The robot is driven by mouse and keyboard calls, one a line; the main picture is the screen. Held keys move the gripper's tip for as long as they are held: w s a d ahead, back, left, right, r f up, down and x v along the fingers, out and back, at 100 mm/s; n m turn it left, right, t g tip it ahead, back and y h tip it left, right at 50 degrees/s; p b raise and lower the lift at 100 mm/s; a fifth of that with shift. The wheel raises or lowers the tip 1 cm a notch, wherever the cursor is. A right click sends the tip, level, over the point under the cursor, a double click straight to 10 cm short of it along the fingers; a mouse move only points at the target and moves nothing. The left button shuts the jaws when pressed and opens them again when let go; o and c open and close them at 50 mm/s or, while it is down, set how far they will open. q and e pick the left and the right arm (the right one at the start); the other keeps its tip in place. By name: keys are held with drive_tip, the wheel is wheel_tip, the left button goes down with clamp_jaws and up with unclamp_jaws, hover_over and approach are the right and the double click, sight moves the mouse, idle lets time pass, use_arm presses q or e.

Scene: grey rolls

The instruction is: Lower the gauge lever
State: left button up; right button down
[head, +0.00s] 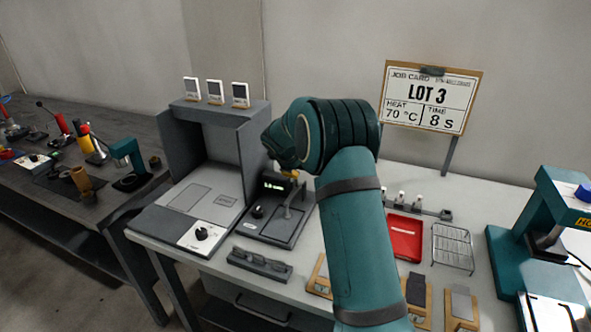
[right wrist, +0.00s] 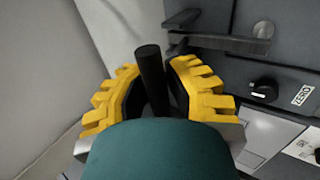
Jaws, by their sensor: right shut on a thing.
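The gauge (head: 264,226) is a dark grey unit with a small lit display (head: 275,185) and a black knob, in the middle of the head view on the white bench. Its lever (right wrist: 150,62) shows in the right wrist view as a black rod standing between the yellow fingers. My right gripper (right wrist: 154,82) is shut on this lever, with a finger on each side. In the head view my teal right arm and wrist hide most of that gripper and the lever. The gauge's knob (right wrist: 264,90) and ZERO label show at right in the wrist view. My left gripper is not in view.
A grey open-fronted booth (head: 208,115) stands left of the gauge. A dark slotted block (head: 259,263) lies in front. A red tray (head: 405,238), a wire rack (head: 452,247) and a teal press (head: 560,215) stand to the right. A job card (head: 430,97) reads LOT 3.

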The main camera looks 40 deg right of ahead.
drive_tip(key=shift+a+f, duration=0.45)
drive_tip(key=shift+a, duration=0.1)
drive_tip(key=shift+c, duration=2.2)
unclamp_jaws()
drive_tip(key=shift+a+r, duration=0.2)
drive_tip(key=shift+d, duration=0.25)
drive_tip(key=shift+s+a+r, duration=0.1)
drive_tip(key=shift+a+r, duration=0.05)
drive_tip(key=shift+r, duration=0.35)
drive_tip(key=v, duration=1.1)
drive_tip(key=shift+s+a+f, duration=0.1)
drive_tip(key=shift+s+a, duration=0.05)
